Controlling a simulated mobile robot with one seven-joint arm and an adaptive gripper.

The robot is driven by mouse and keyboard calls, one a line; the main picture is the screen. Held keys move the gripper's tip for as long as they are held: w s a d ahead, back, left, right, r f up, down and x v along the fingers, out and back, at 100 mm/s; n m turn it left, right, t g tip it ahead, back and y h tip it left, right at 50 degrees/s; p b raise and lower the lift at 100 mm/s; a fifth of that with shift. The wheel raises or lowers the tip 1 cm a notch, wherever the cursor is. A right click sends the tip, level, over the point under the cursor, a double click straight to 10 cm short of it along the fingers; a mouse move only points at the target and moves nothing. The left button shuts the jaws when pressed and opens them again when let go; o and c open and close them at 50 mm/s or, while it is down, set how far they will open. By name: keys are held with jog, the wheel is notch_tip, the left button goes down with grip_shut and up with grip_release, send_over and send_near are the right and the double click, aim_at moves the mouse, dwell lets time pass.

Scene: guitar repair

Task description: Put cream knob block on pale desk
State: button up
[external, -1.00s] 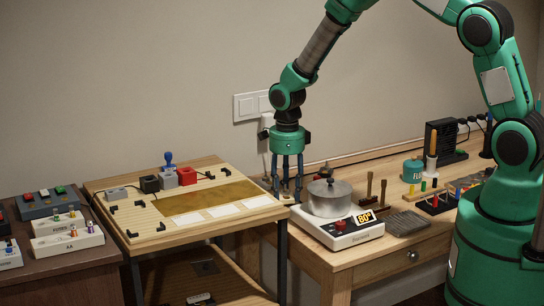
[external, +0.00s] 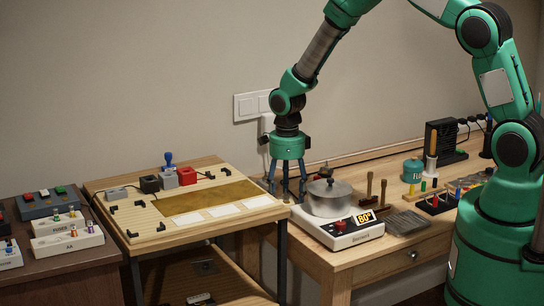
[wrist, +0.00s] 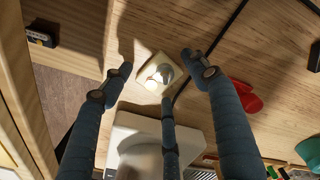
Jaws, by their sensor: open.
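The cream knob block (wrist: 146,66), square with a shiny round knob on top, stands upright on a pale wooden desk top (wrist: 270,45) in the wrist view. It is close to the desk's left edge and just beyond the white hot plate. My gripper (wrist: 152,86) is open, its three blue fingers spread around the block with gaps visible at the sides. In the external view my gripper (external: 286,188) points down at the left end of the desk (external: 398,240), behind the hot plate. The block is hard to make out there.
The hot plate (external: 345,238) with a metal pot (external: 329,198) stands close in front of my gripper. A red object (wrist: 242,96) and a dark cable lie to the right in the wrist view. A worktable (external: 150,236) with a board stands left, across a gap.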

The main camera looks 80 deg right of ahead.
aim_at(287, 197)
jog(key=shift+r, duration=0.15)
notch_tip(287, 197, up, 12)
jog(key=p, duration=0.2)
dwell(0.4)
dwell(0.5)
